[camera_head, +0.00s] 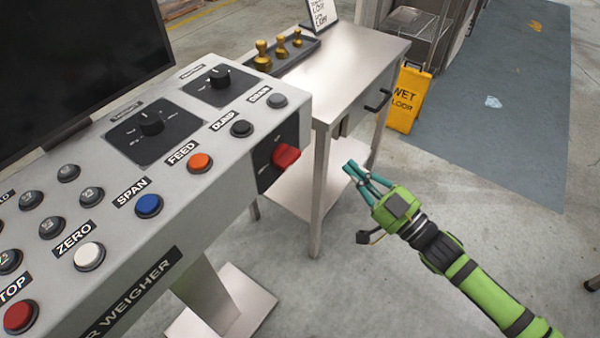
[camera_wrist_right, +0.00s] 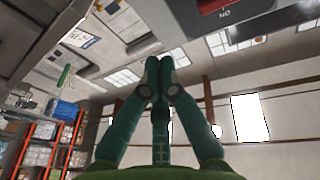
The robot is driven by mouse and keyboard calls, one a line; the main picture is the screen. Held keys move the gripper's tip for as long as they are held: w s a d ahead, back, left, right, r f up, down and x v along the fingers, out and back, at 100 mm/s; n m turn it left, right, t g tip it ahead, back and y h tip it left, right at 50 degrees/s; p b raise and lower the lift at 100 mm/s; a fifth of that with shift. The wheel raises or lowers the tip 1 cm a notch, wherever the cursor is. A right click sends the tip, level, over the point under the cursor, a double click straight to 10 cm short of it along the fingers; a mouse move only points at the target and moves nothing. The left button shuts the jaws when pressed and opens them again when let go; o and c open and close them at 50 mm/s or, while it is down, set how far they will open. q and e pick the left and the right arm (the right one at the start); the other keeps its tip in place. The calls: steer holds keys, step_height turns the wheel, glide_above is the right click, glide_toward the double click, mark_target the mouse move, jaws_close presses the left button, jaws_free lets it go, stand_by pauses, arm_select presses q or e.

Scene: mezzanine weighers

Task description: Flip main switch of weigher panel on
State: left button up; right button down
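The weigher panel (camera_head: 220,185) is a grey console on the left of the head view. A red switch knob (camera_head: 286,156) sits on a black plate (camera_head: 264,168) on its right end face; its position is hard to read. In the right wrist view, the red part (camera_wrist_right: 212,5) and its dark plate, with a label "ON" seen upside down, are cut by the top edge. My right gripper (camera_head: 356,170) is to the right of the switch, apart from it. Its teal fingers (camera_wrist_right: 160,65) are drawn together at the tips, with nothing between them. My left gripper is not in view.
The panel top carries two dark rotary knobs (camera_head: 150,124) and several push buttons, including orange FEED (camera_head: 200,162) and blue SPAN (camera_head: 148,205). A steel table (camera_head: 345,60) with brass weights (camera_head: 262,52) stands behind. A yellow wet-floor sign (camera_head: 408,98) is beyond. Floor around the gripper is clear.

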arm_select(q)
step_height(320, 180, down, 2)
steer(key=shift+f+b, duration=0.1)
steer(key=shift+b, duration=0.35)
arm_select(e)
steer(key=s+a+r+n+g+y, duration=0.2)
steer(key=s+a+r+y, duration=0.1)
steer(key=s+r, duration=0.1)
steer(key=shift+s+a+r+y, duration=0.15)
steer(key=shift+s+r+y, duration=0.2)
steer(key=shift+r, duration=0.35)
steer(key=shift+w, duration=0.15)
step_height(320, 180, up, 4)
steer(key=p, duration=0.2)
glide_above(286, 158)
steer(key=d, duration=0.3)
steer(key=f, duration=0.3)
steer(key=shift+w+a+f, duration=0.15)
steer(key=shift+a, duration=0.05)
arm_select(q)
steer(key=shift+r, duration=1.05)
arm_select(e)
steer(key=shift+f, duration=0.75)
